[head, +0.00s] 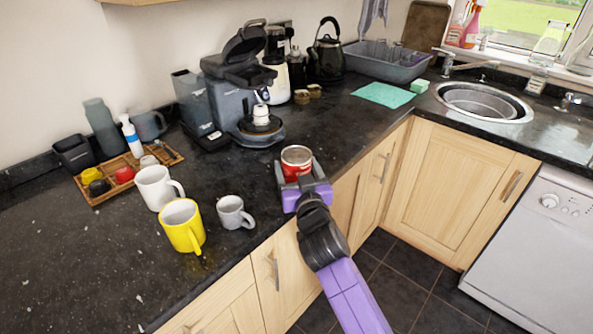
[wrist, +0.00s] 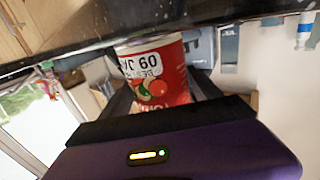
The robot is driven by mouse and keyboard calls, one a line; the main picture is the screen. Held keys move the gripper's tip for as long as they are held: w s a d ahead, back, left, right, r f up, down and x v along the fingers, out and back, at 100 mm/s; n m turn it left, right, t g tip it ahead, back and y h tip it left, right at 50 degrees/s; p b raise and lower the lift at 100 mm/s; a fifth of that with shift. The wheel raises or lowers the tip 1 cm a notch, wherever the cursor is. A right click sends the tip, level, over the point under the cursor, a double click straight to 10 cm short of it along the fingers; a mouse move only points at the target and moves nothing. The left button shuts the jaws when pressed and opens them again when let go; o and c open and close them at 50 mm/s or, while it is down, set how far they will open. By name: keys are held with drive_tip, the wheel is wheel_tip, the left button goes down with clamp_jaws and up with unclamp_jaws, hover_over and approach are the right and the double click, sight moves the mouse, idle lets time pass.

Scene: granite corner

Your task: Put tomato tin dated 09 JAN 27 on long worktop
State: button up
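A red tin with a white band (head: 297,163) is upright between the fingers of my gripper (head: 298,172), over the front edge area of the long dark worktop (head: 70,250). I cannot tell whether the tin's base touches the worktop.
A grey mug (head: 234,213), yellow mug (head: 182,226) and white mug (head: 157,188) stand left of the tin. A coffee machine (head: 240,90) stands behind it. Worktop right of the tin is clear towards a green cloth (head: 384,95). A sink (head: 484,102) is further right.

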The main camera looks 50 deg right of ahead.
drive_tip(key=c, duration=1.4)
clamp_jaws()
drive_tip(key=shift+r, duration=0.2)
